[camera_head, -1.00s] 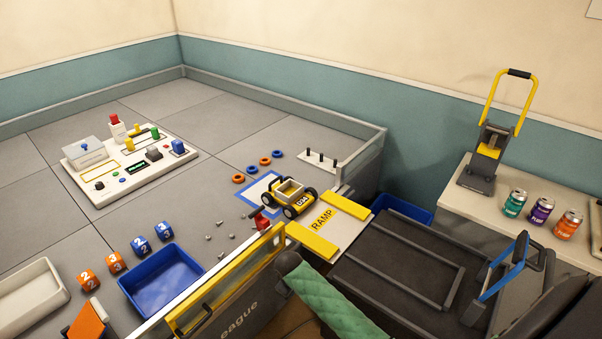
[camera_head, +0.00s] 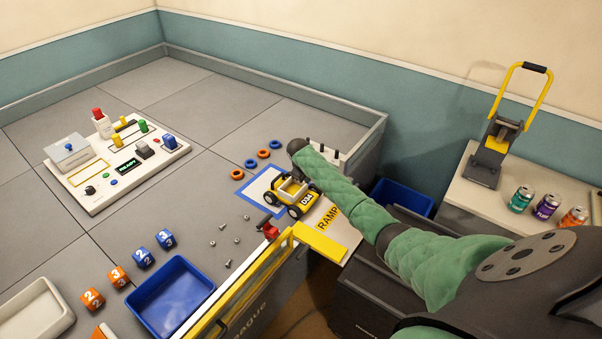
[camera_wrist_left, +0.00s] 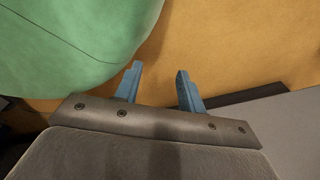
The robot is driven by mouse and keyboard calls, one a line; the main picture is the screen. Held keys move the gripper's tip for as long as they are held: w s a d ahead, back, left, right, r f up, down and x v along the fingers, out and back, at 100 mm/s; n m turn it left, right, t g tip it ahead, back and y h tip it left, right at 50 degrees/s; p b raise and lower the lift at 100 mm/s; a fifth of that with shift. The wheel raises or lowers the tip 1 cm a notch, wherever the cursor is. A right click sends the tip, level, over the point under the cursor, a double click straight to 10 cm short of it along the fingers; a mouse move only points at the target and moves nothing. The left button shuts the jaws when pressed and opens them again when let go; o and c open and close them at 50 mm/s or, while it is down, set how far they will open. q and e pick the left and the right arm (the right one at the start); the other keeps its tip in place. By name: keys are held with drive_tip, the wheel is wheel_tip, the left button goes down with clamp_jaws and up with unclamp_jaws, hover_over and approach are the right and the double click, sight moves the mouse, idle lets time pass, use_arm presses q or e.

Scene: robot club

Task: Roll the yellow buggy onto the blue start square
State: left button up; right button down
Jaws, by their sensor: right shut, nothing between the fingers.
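The yellow buggy (camera_head: 302,203), with dark wheels and an open tray body, stands upright at the top of the ramp (camera_head: 324,222). Its left side overlaps the right part of the blue-bordered start square (camera_head: 247,200); how far its wheels are inside the border is hard to tell. My right arm reaches in from the right over the ramp, and its dark end with the right gripper (camera_head: 298,148) is just behind the buggy. Its fingers are not clear, and I cannot tell whether it touches the buggy. My left gripper (camera_wrist_left: 159,80) is open and empty in the left wrist view.
Several rings (camera_head: 263,154) lie behind the square, near a board of dark pegs (camera_head: 335,154). Loose screws (camera_head: 223,243) and a red fixture (camera_head: 268,229) are in front. A blue tray (camera_head: 205,279), number cubes (camera_head: 143,257) and a control panel (camera_head: 165,164) stand left.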

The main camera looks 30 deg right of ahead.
drive_tip(key=b, duration=0.5)
hover_over(307, 198)
drive_tip(key=f, duration=0.4)
drive_tip(key=shift+a+f, duration=0.25)
drive_tip(key=shift+f, duration=0.05)
wheel_tip(307, 198, down, 2)
drive_tip(key=shift+s+f+b, duration=0.1)
drive_tip(key=shift+f+b, duration=0.05)
drive_tip(key=shift+b, duration=0.75)
use_arm(q)
drive_tip(key=w+d+r, duration=0.2)
drive_tip(key=w+r, duration=0.1)
drive_tip(key=w, duration=0.3)
drive_tip(key=w+d+r, duration=0.2)
drive_tip(key=w+r, duration=0.1)
drive_tip(key=w, duration=0.3)
drive_tip(key=shift+w+d+t, duration=0.2)
drive_tip(key=shift+w+t, duration=0.05)
drive_tip(key=shift+t, duration=0.05)
use_arm(e)
drive_tip(key=shift+f, duration=0.15)
drive_tip(key=shift+f+b, duration=0.4)
drive_tip(key=shift+f, duration=0.9)
use_arm(q)
drive_tip(key=shift+f, duration=0.35)
use_arm(e)
drive_tip(key=shift+s+a+f, duration=0.1)
drive_tip(key=shift+f, duration=0.05)
